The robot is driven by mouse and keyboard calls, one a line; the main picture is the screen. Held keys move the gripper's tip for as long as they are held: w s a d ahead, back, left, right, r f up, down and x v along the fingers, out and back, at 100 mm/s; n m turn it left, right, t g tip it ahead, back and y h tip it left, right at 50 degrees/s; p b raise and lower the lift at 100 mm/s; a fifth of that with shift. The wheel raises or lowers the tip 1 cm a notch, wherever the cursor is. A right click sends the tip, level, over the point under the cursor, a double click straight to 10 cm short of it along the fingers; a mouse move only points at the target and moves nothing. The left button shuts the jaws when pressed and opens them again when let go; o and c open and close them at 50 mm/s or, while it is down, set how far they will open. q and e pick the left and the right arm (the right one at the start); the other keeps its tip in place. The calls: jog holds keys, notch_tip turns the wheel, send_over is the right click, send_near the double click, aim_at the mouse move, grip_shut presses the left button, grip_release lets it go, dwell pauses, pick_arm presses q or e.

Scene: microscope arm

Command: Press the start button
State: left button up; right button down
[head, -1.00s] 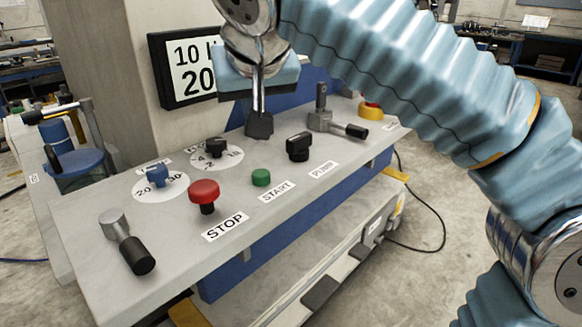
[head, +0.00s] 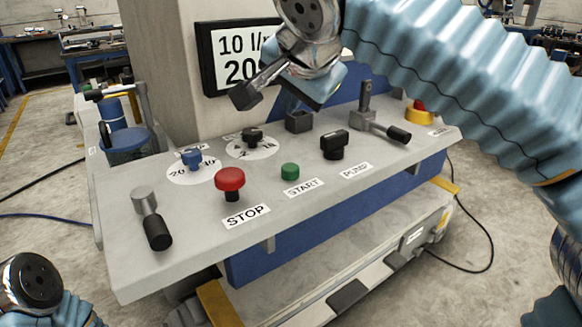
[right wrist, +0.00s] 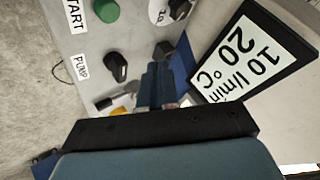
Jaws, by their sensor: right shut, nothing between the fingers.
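The green start button (head: 290,172) stands on the grey panel (head: 200,225) behind the START label (head: 303,187). In the right wrist view the green button (right wrist: 106,11) is at the top edge, partly cut off. My right gripper (head: 244,97) is shut and empty, above the back of the panel and in front of the display. Its fingers point down and left in the head view, behind and left of the button and clear of it. The shut fingers (right wrist: 160,82) also show in the right wrist view. My left gripper is out of view; only part of my left arm shows at bottom left.
A red STOP knob (head: 230,180) stands left of the green button, and a black PUMP switch (head: 335,145) right of it. Blue (head: 192,158) and black (head: 252,137) dials sit behind. The display (head: 238,55) stands at the back. Levers flank the panel.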

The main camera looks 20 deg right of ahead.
jog(key=b, duration=0.5)
send_over(292, 170)
notch_tip(292, 170, down, 7)
jog(key=shift+f, duration=0.1)
jog(key=shift+f+b, duration=0.45)
dwell(1.3)
jog(key=shift+f+b, duration=0.4)
jog(key=shift+f+b, duration=0.5)
jog(key=shift+f, duration=0.05)
dwell(0.6)
jog(key=shift+r, duration=0.1)
jog(key=shift+r+p, duration=0.85)
jog(key=shift+r, duration=0.05)
jog(key=shift+r, duration=0.1)
